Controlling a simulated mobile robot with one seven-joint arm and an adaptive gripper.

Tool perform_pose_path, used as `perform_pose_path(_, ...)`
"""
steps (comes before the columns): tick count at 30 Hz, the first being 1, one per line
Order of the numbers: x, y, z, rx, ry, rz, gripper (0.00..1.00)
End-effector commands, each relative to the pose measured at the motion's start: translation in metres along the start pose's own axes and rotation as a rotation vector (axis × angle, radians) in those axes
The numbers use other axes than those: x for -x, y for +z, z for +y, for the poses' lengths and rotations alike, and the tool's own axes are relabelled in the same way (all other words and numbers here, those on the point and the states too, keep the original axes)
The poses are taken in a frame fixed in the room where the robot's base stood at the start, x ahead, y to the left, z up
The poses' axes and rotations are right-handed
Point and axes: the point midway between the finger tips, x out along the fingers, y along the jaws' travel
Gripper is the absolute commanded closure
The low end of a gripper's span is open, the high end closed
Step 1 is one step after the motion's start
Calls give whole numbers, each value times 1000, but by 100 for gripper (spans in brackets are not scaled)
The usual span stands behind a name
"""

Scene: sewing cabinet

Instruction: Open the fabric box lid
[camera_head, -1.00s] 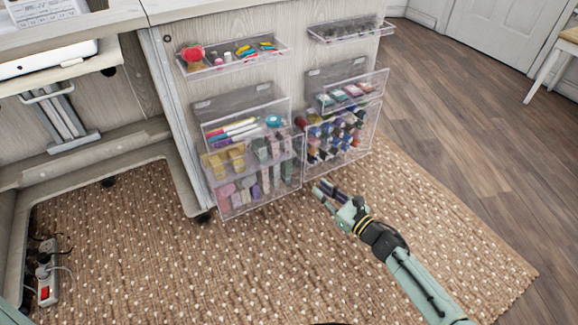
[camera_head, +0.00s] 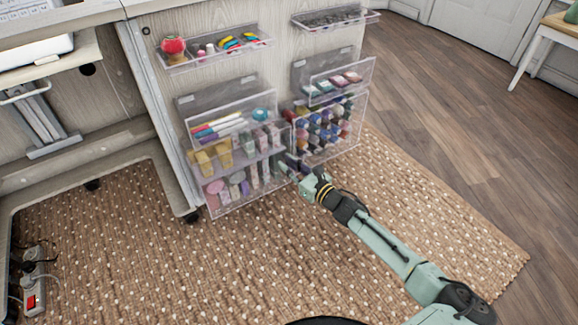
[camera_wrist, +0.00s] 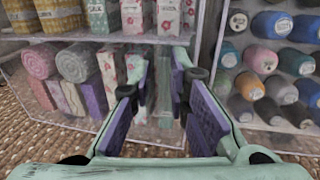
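The fabric box (camera_head: 214,207) is the clear lower-left box on the cabinet side, holding fabric rolls and patterned packets. It also shows in the wrist view (camera_wrist: 110,133). Its clear front panel, apparently the lid, leans outward; its exact outline is hard to make out. My gripper (camera_head: 286,165) is at the box's right front edge, beside the thread box. In the wrist view my gripper (camera_wrist: 160,75) has its two purple-padded fingers apart. The box's clear right edge shows between and beyond the fingertips. I cannot tell whether the fingers touch it.
A clear thread box (camera_head: 332,150) with several spools sits close on the right. Above are a marker holder (camera_head: 215,130) and two small shelves, one on the left (camera_head: 215,58). A power strip (camera_head: 33,280) lies at lower left.

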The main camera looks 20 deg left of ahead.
Motion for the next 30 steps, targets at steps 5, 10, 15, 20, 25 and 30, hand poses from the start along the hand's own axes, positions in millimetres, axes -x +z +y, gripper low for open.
perform_pose_path(5, 0, 0, 0, 0, -1, 0, 84)
perform_pose_path(10, 0, 0, 0, 1, 0, 0, 92)
perform_pose_path(15, 0, 0, 0, 0, 0, 0, 100)
perform_pose_path(20, 0, 0, 0, 0, 0, 0, 100)
perform_pose_path(25, 0, 0, 0, 1, 0, 0, 100)
perform_pose_path(30, 0, 0, 0, 0, 0, 0, 100)
